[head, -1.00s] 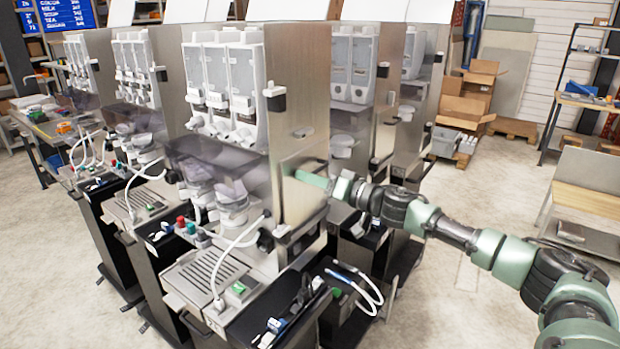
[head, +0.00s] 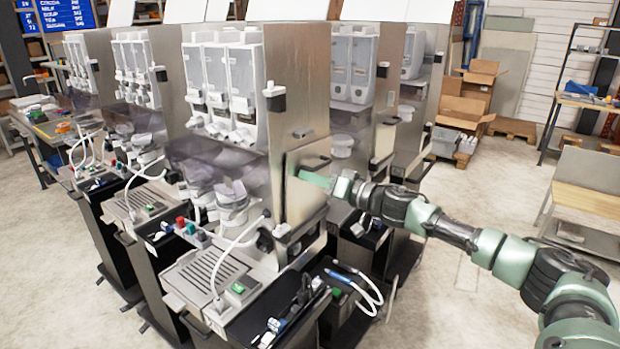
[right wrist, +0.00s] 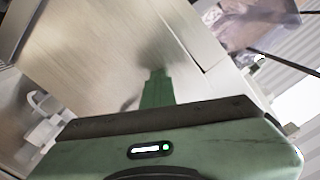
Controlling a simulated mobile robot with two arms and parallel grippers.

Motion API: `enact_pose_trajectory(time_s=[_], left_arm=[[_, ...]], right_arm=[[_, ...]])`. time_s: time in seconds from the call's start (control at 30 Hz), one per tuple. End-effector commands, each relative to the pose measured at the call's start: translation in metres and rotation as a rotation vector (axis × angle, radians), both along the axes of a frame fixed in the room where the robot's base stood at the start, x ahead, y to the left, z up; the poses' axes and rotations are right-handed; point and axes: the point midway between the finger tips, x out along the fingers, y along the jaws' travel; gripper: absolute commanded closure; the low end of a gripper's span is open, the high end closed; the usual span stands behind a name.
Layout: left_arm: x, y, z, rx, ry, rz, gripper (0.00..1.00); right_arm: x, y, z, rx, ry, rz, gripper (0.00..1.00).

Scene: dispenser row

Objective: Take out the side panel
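The side panel (head: 305,206) is a brushed-metal plate low on the side of the nearest tall dispenser (head: 298,90). A dark seam shows along its top and left edges. My right gripper (head: 303,177) reaches in from the right, with its green fingertip at the panel's upper part. In the right wrist view the green finger (right wrist: 157,90) points at a broad metal face and seems to touch it. Only one finger shape shows, so I cannot tell whether the gripper is open, shut or holding the panel's edge. My left gripper is not in view.
Other dispensers stand in a row to the left and behind. Below the panel, a black drawer (head: 268,318) holds small parts and white hoses. A wooden-topped bench (head: 590,198) stands at the right. Cardboard boxes (head: 465,110) stand at the back. The floor between is clear.

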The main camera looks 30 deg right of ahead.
Motion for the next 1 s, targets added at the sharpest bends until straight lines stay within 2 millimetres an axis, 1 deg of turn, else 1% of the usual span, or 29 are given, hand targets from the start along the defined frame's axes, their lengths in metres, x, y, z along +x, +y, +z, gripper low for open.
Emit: enact_pose_trajectory(time_s=[0.17,0.27,0.3,0.37,0.67,0.77,0.87,1.0], left_arm=[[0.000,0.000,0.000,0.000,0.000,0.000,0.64],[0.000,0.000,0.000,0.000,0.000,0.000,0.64],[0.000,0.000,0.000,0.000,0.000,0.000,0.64],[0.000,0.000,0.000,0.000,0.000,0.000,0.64],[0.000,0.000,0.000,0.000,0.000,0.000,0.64],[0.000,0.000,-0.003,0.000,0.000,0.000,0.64],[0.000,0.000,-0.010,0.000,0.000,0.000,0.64],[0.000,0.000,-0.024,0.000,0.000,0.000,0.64]], right_arm=[[0.000,0.000,0.000,0.000,-0.001,-0.001,1.00],[0.000,0.000,0.001,0.000,-0.001,-0.001,0.74],[0.000,0.000,0.001,0.001,-0.001,0.000,0.63],[0.000,0.000,0.001,0.001,-0.001,0.000,0.47],[0.000,0.000,0.000,0.001,0.000,0.001,0.47],[-0.004,-0.002,-0.002,0.000,0.002,0.000,0.47],[-0.013,-0.006,-0.004,-0.001,0.002,-0.001,0.47],[-0.033,-0.015,-0.008,-0.002,0.004,-0.002,0.47]])
